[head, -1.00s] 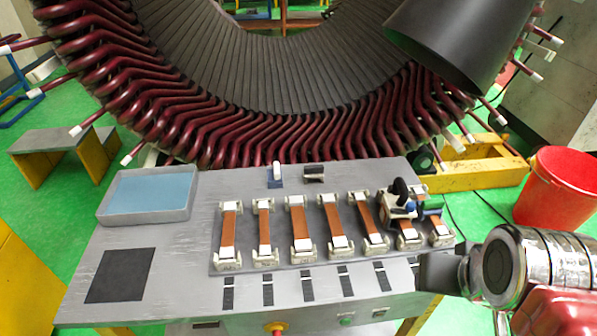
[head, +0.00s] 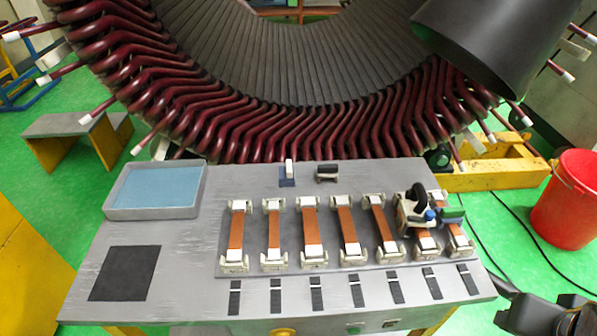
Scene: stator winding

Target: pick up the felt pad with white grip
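A small dark blue pad (head: 287,182) with an upright white grip (head: 289,167) stands at the back of the grey worktable (head: 190,250); I take it for the felt pad. Part of my dark arm end (head: 545,312) shows at the lower right corner, past the table's right front corner and far from the pad. Its fingertips cannot be made out clearly, so I cannot tell whether my gripper is open or shut.
A blue-lined tray (head: 108,205) and a black mat (head: 125,273) lie on the left. Copper bars in pale holders (head: 273,233) fill the middle, with a black-handled device (head: 415,207) at right. The stator (head: 260,120) rises behind. A red bucket (head: 566,205) stands right.

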